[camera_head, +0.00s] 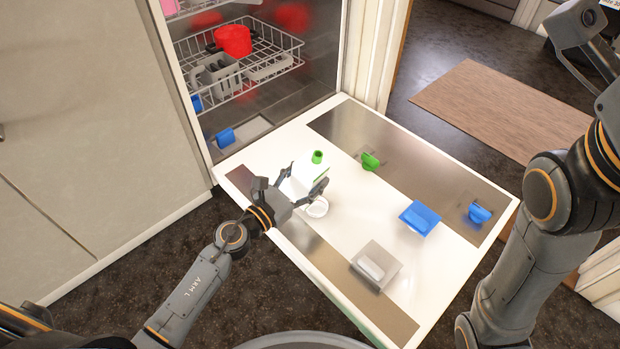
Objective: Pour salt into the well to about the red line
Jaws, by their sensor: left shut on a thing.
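My left gripper (300,192) is shut on a white box-like container (311,175) with a green edge, which I take to be the salt pack. It is held tilted over the open door. I cannot tell whether salt is flowing. A small green cylinder (317,157) shows just behind the pack.
The dishwasher door (385,210) is folded down flat. On it are a green clip-like piece (370,161), a blue block (419,218), a blue knob-like piece (479,213) and a grey tray with a white piece (374,267). A wire rack (268,57) with a red pot (233,40) stands behind.

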